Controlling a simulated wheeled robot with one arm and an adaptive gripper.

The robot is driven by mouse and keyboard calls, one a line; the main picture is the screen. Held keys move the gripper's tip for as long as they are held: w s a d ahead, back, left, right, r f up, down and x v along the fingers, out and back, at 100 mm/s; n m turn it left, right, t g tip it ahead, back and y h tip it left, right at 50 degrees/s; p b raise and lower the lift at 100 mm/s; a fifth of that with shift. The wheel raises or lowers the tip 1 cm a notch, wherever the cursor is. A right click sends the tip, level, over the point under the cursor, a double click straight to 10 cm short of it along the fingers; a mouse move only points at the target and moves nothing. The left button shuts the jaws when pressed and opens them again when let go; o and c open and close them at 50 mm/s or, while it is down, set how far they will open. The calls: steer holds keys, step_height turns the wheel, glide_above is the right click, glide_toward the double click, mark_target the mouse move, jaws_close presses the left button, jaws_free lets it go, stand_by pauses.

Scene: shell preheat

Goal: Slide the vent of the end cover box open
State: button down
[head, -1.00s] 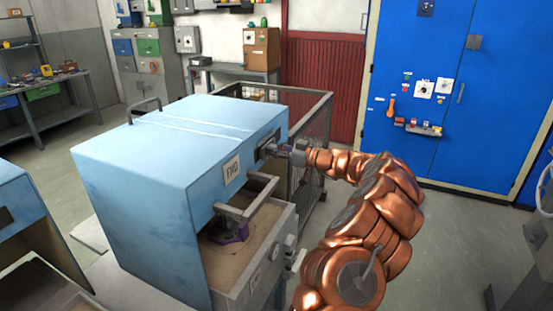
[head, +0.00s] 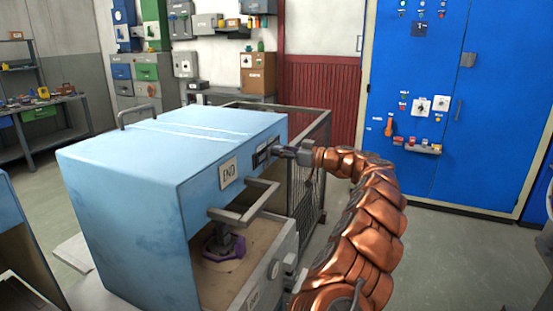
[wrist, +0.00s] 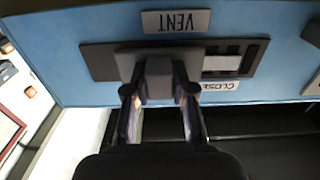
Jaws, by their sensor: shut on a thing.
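The end cover box (head: 150,170) is a light blue box with an END plate (head: 229,173) on its front. Its vent (head: 262,157) is a dark slotted plate high on that front. In the wrist view the vent (wrist: 98,62) sits by an upside-down VENT label (wrist: 176,21) and a CLOSE label (wrist: 220,86). Dark slots show to the right of the grey slider knob (wrist: 158,75). My gripper (wrist: 158,92) is shut on this knob, a finger on each side. In the head view my gripper (head: 284,152) reaches the vent from the right and hides part of it.
A grey handle bar (head: 245,205) juts out below the vent, above an open front holding a purple-based object (head: 224,243). A mesh cage (head: 309,180) stands behind the box. A blue cabinet (head: 460,110) stands back right, with open floor before it.

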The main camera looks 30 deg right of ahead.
steer(key=shift+w+d+f+b, duration=0.15)
steer(key=shift+d+b, duration=0.2)
steer(key=shift+d, duration=0.05)
steer(key=c, duration=1)
jaws_free()
steer(key=shift+d, duration=0.1)
steer(key=shift+c, duration=0.2)
steer(key=shift+o, duration=0.4)
steer(key=shift+w, duration=0.1)
steer(key=v, duration=1.2)
